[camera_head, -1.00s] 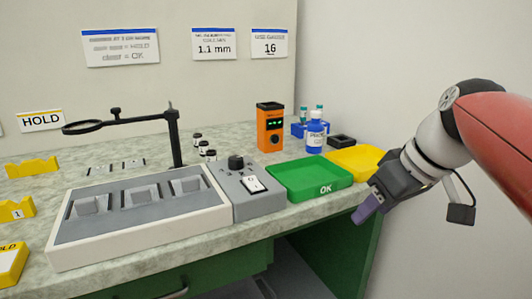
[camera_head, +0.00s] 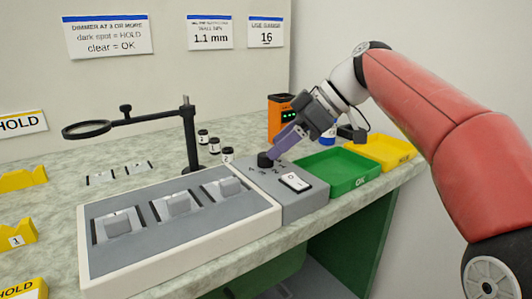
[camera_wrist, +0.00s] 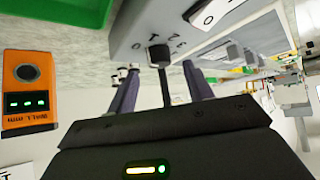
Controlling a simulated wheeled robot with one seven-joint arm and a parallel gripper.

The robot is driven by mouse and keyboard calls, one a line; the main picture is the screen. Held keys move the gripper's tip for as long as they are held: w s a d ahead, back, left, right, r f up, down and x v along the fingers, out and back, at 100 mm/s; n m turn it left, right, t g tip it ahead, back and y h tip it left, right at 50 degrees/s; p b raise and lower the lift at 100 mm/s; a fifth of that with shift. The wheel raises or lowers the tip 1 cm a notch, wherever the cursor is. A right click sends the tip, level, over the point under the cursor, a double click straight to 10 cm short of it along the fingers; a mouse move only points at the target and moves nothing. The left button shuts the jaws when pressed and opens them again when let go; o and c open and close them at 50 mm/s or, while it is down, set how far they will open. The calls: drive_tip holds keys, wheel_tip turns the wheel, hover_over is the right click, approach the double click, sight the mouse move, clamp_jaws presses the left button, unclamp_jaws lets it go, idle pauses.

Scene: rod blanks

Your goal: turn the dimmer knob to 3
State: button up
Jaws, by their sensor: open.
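The dimmer knob (camera_head: 265,160) is a small black knob on the grey control box (camera_head: 305,200), beside the light panel. Scale marks stand around it, but its setting cannot be read clearly. My gripper (camera_head: 277,150) reaches down to the knob from the upper right. In the wrist view the knob (camera_wrist: 158,55) lies in line with the gap between my two purple fingers (camera_wrist: 159,68). The fingers are open and spread wider than the knob. I cannot tell whether they touch it.
A white rocker switch (camera_head: 296,182) sits beside the knob. A green OK tray (camera_head: 345,183) and a yellow tray (camera_head: 385,150) are to the right. An orange device (camera_head: 278,112) stands behind my gripper. A magnifier stand (camera_head: 190,135) rises behind the light panel (camera_head: 180,225).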

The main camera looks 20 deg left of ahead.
sight(265, 159)
drive_tip(key=shift+x, duration=1.65)
drive_tip(key=shift+c, duration=0.2)
drive_tip(key=c, duration=0.9)
